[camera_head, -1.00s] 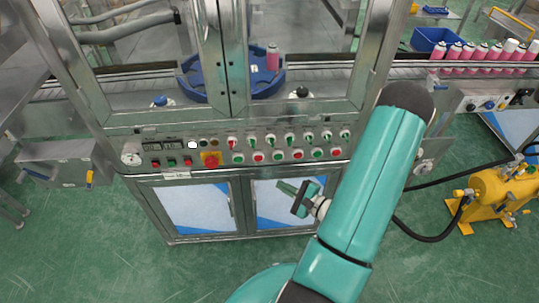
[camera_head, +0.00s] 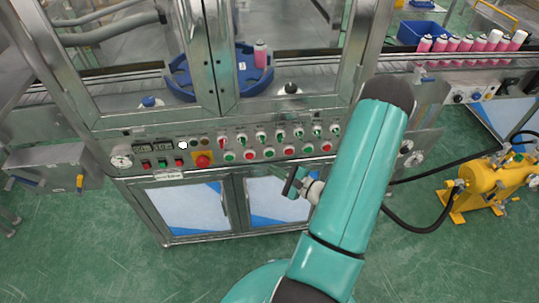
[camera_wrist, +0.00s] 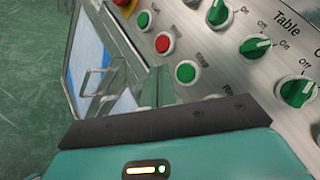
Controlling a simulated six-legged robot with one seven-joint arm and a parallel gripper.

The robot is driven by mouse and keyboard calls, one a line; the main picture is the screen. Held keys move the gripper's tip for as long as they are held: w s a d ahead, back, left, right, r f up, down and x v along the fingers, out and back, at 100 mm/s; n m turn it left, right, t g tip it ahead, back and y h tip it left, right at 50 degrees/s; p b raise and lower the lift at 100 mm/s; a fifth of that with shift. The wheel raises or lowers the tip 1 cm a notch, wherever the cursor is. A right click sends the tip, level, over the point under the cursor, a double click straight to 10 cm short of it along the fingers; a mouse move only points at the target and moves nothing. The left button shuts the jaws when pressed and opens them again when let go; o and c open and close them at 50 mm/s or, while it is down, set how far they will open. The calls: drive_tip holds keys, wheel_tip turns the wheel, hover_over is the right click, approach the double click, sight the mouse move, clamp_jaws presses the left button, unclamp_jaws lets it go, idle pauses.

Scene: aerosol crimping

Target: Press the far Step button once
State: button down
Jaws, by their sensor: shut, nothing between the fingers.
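The control panel (camera_head: 215,143) runs across the front of the machine, with a lower row of green and red buttons under a row of green selector knobs. In the wrist view, a green button (camera_wrist: 186,72) has a small label beside it that appears to read Step; it appears to match a green button (camera_head: 269,153) in the head view. Other labels are too small to read in the head view, so I cannot tell a far Step button apart. My gripper (camera_head: 290,181) is shut and empty, in front of the lower cabinet doors and below the button row, apparently touching no button.
A red emergency stop (camera_head: 203,160) on a yellow plate sits left of the buttons. Glazed doors and a blue turntable (camera_head: 182,80) with a pink can stand above. A yellow wheeled unit (camera_head: 490,180) with a black hose is at right. Green floor is open in front.

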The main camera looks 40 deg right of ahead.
drive_tip(key=shift+w+d, duration=0.45)
drive_tip(key=shift+w, duration=0.25)
drive_tip(key=shift+w+d, duration=0.45)
drive_tip(key=shift+w, duration=0.2)
drive_tip(key=shift+w, duration=0.1)
idle(1.0)
drive_tip(key=shift+w+d, duration=0.25)
drive_tip(key=shift+w+d, duration=0.2)
drive_tip(key=shift+w, duration=0.1)
idle(0.7)
drive_tip(key=shift+s, duration=0.1)
drive_tip(key=shift+s+a, duration=0.45)
drive_tip(key=shift+s, duration=0.1)
idle(0.3)
drive_tip(key=shift+s+a, duration=0.7)
drive_tip(key=shift+s, duration=0.35)
drive_tip(key=shift+s+a, duration=0.7)
drive_tip(key=shift+s, duration=0.35)
